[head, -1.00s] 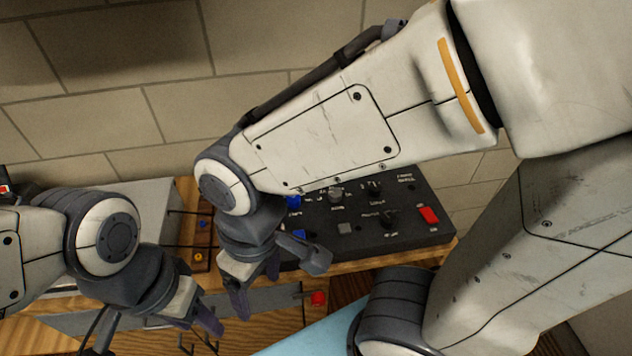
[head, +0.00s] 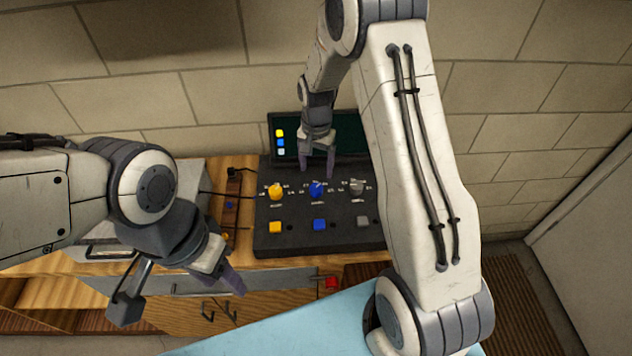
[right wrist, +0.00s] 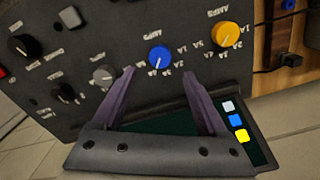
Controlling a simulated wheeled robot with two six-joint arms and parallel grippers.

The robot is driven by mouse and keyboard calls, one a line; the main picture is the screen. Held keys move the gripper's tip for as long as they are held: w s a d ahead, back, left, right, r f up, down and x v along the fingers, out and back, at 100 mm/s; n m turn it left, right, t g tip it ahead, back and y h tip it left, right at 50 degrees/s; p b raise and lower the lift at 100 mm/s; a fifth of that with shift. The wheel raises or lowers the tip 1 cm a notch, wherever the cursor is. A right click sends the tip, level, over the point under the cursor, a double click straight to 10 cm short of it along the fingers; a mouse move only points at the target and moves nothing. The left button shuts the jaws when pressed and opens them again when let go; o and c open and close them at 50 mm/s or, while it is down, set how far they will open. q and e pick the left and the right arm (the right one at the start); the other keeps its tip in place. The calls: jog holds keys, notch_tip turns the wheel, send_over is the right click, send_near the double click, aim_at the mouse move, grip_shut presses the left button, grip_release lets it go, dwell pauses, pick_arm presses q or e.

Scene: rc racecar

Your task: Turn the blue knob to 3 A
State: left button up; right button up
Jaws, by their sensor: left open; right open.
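The blue knob (head: 317,190) sits in the middle of a row of knobs on the black control panel (head: 270,240). In the right wrist view the blue knob (right wrist: 160,57) shows a pale pointer line and amp marks around it; its exact setting is too small to read. My right gripper (head: 318,172) is open and empty just behind the blue knob, apart from it. In the right wrist view its purple fingers (right wrist: 158,78) spread to either side below the knob. My left gripper (head: 240,285) is open and empty, low at the left, away from the panel.
A yellow knob (head: 276,191) and a grey knob (head: 357,187) flank the blue one. Yellow, blue and grey square buttons lie in front. A dark screen (head: 350,135) with coloured squares stands behind. A red object (head: 331,283) is at the wooden bench's front edge.

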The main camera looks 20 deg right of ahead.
aim_at(316, 187)
notch_tip(316, 187, down, 8)
jog(key=shift+r+p, duration=0.1)
jog(key=shift+p, duration=1)
jog(key=shift+c, duration=0.3)
grip_shut()
jog(key=shift+n, duration=0.4)
jog(key=n+b, duration=0.2)
jog(key=shift+n, duration=0.4)
jog(key=shift+n+b, duration=0.65)
jog(key=shift+n, duration=1.45)
